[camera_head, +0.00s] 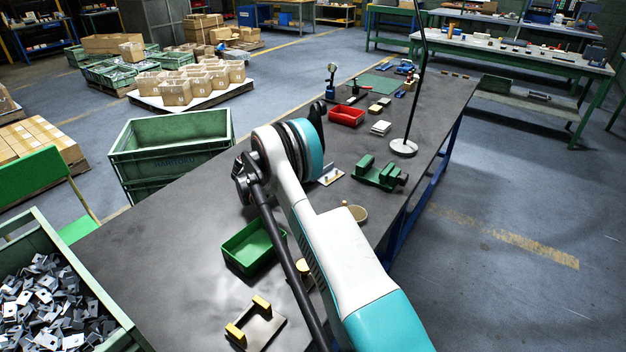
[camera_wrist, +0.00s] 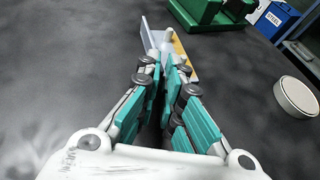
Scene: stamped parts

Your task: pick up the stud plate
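The stud plate (camera_head: 334,174) is a small, light, flat piece on the dark table, partly hidden behind my arm in the head view. In the wrist view the stud plate (camera_wrist: 184,56) shows a tan edge, a grey side and a pale stud just beyond my fingertips. The exact contact is partly hidden by the fingers. In the head view my arm hides the fingers.
A green fixture (camera_head: 380,174) stands just beyond the plate. A round pale disc (camera_head: 357,213) lies nearer. A green tray (camera_head: 250,248), a yellow-posted fixture (camera_head: 256,323), a red bin (camera_head: 346,115) and a lamp base (camera_head: 403,147) are also on the table. Its left front is clear.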

